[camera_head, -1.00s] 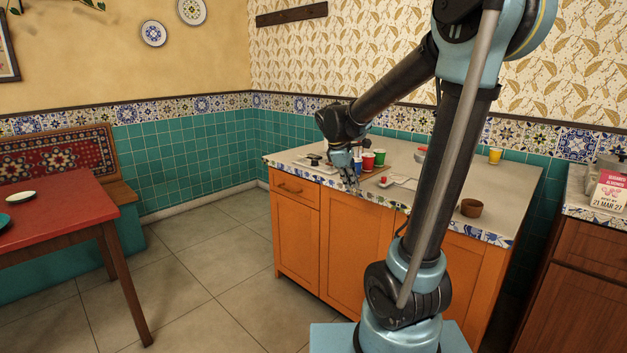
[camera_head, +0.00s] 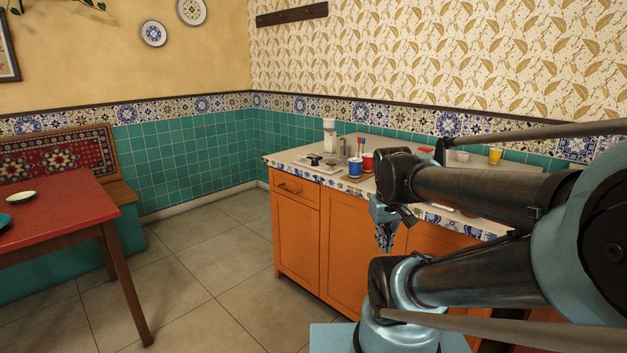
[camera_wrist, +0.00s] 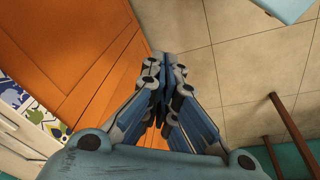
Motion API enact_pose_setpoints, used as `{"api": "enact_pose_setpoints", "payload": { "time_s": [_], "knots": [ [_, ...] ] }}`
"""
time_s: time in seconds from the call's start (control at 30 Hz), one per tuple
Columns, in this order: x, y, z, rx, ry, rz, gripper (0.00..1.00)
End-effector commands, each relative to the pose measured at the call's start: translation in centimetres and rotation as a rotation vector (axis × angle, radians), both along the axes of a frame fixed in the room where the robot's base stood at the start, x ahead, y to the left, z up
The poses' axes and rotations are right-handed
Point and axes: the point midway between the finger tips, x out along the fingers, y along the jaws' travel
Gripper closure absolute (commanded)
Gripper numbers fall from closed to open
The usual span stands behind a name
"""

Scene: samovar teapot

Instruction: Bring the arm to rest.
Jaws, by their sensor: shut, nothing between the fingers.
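My gripper (camera_head: 384,238) is shut and empty. In the head view it points down in front of the orange counter (camera_head: 297,229), below the countertop edge. My arm is folded low and reaches in from the right, hiding much of the counter's right part. In the wrist view my gripper (camera_wrist: 165,68) has its fingers together, with the orange cabinet front (camera_wrist: 85,50) to the left and the tiled floor (camera_wrist: 245,70) below.
On the countertop stand a blue cup (camera_head: 354,168), a red cup (camera_head: 367,162), a white bottle-like thing (camera_head: 329,134) and a yellow cup (camera_head: 495,156). A red table (camera_head: 60,222) stands at the left. The floor (camera_head: 215,265) between is clear.

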Motion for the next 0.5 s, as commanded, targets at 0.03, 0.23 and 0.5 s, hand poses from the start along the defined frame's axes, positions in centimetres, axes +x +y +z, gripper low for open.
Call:
{"api": "enact_pose_setpoints", "payload": {
  "time_s": [0.03,0.23,0.5],
  "knots": [
    [-0.9,0.0,-0.8,0.018,-0.002,-0.04,1.0],
    [-3.0,0.2,-2.5,0.073,-0.007,-0.154,1.0],
    [-3.4,0.3,-3.0,0.086,-0.009,-0.182,1.0]
  ]
}}
